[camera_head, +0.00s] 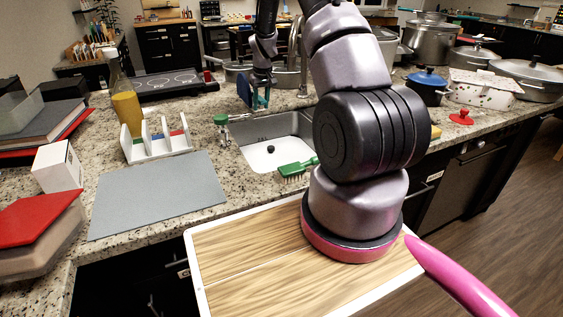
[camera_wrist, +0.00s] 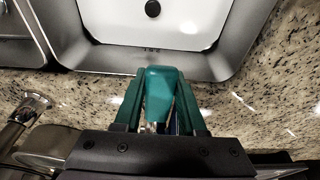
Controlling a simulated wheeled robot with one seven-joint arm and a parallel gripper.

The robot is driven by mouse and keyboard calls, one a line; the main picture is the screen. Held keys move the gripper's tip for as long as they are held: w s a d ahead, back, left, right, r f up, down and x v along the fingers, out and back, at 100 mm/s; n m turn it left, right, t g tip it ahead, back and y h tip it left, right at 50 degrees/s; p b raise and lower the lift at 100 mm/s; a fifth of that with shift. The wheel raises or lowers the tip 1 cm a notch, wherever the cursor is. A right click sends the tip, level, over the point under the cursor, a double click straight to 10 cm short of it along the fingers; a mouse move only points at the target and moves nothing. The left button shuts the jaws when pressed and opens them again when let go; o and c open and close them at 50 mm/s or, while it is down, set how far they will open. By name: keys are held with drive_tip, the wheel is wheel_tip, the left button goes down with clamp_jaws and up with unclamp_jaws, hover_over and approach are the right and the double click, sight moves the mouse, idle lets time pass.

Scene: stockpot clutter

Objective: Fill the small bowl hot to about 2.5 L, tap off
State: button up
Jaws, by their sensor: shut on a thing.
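My gripper (camera_head: 258,98) is above the counter at the sink's back edge, its green fingers shut on a teal-topped piece (camera_wrist: 160,90) in the wrist view; I cannot tell what it is. A blue oval shape (camera_head: 243,91) shows beside the fingers. The sink bowl (camera_head: 262,158) has a pale floor and a dark round drain or plug; it also shows in the wrist view (camera_wrist: 205,65). I see no clear water level or stream. A chrome tap (camera_head: 303,70) stands behind the sink, partly behind my arm. A chrome fitting (camera_wrist: 28,108) shows at left in the wrist view.
A green brush (camera_head: 298,168) lies at the sink's front edge. A white rack (camera_head: 157,146), an oil bottle (camera_head: 125,105) and a grey mat (camera_head: 155,192) are at left. A blue pot (camera_head: 427,84) and a red lid (camera_head: 461,118) are at right. Another bowl's edge (camera_wrist: 22,45) shows in the wrist view.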

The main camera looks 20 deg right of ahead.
drive_tip(key=o, duration=1.1)
drive_tip(key=shift+f, duration=0.1)
drive_tip(key=shift+c, duration=0.2)
drive_tip(key=shift+v, duration=3.5)
